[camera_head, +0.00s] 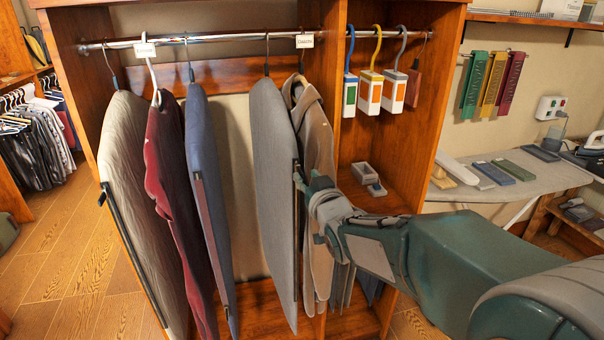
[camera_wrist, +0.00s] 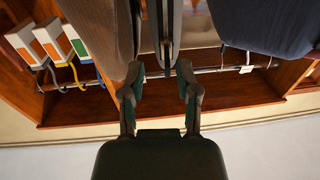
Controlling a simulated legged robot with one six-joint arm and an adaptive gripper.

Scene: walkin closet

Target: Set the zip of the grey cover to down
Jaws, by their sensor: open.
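The grey cover (camera_head: 272,185) hangs from the rail, left of a brown-grey coat (camera_head: 318,135). A thin dark line, perhaps the zip (camera_head: 296,225), runs down its front edge; I cannot make out the pull tab. My gripper (camera_head: 300,180) is at this front edge, about halfway down, partly hiding it. In the wrist view, which is upside down, my gripper (camera_wrist: 160,72) is open, with a finger on either side of the cover's narrow edge (camera_wrist: 167,45). I cannot tell whether the fingers touch it.
A blue cover (camera_head: 206,165), a red garment (camera_head: 165,180) and a pale grey cover (camera_head: 130,170) hang to the left. Coloured tags (camera_head: 372,92) hang to the right. An ironing board (camera_head: 520,180) stands at far right. There is a gap between the blue and grey covers.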

